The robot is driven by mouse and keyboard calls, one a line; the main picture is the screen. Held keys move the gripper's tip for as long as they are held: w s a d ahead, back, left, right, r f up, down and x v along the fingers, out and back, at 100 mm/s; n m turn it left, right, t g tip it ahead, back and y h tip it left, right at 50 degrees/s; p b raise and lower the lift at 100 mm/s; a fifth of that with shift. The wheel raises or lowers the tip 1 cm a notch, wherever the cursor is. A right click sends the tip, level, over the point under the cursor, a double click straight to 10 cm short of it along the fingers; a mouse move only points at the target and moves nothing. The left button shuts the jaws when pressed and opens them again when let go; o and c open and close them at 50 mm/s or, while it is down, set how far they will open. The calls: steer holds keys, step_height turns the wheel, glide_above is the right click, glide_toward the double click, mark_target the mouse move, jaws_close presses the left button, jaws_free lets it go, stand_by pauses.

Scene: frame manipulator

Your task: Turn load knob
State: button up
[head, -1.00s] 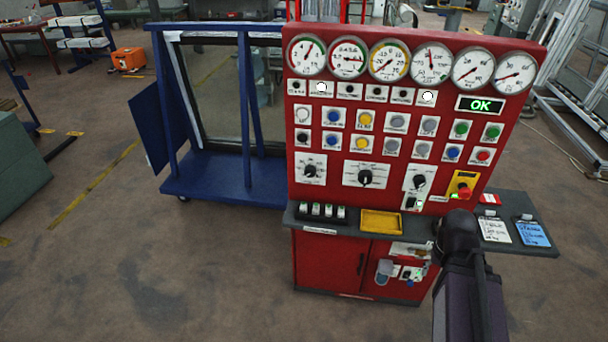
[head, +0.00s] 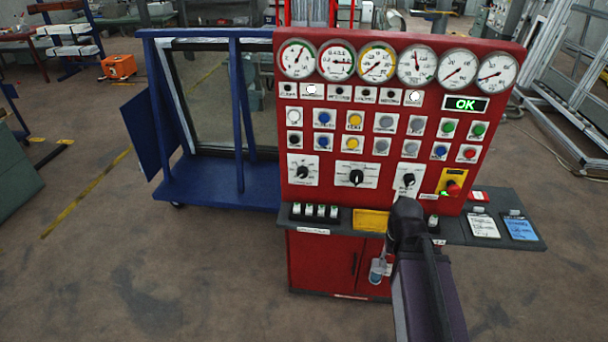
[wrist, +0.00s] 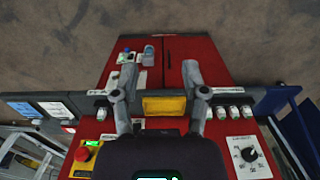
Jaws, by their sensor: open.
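The red control panel (head: 395,120) carries a row of black rotary knobs: a left knob (head: 303,172), a middle knob (head: 356,177) and a right knob (head: 408,180). Their labels are too small to read, so I cannot tell which is the load knob. The left-hand one also shows in the wrist view (wrist: 249,154), which sees the panel upside down. My gripper (wrist: 160,88) is open and empty, its two fingers spread on either side of the yellow tray (wrist: 165,105) in that view. In the head view my arm hides the gripper. No knob lies between the fingers.
A grey shelf (head: 460,232) juts out below the panel, with the tray, small switches (head: 315,211) and cards on it. A red emergency button (head: 453,188) sits at the right. A blue frame cart (head: 215,185) stands left of the panel. The floor in front is clear.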

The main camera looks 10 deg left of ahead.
steer(key=o, duration=0.5)
steer(key=shift+o, duration=0.4)
steer(key=shift+w+a+f, duration=0.1)
steer(key=shift+w+f, duration=0.1)
steer(key=shift+f, duration=0.05)
steer(key=w+a+f+n+t+h+b, duration=0.1)
steer(key=w+f+n+t+h+b, duration=0.4)
steer(key=w+n+b, duration=0.45)
steer(key=n+t+y+b, duration=0.5)
steer(key=n+t+b, duration=0.85)
steer(key=n, duration=1.05)
glide_toward(302, 174)
steer(key=s, duration=0.4)
steer(key=shift+w+d+r+g, duration=0.2)
steer(key=shift+w+r+g, duration=0.05)
steer(key=shift+w, duration=0.1)
steer(key=w, duration=1.3)
steer(key=shift+w+a, duration=0.1)
steer(key=shift+w, duration=0.25)
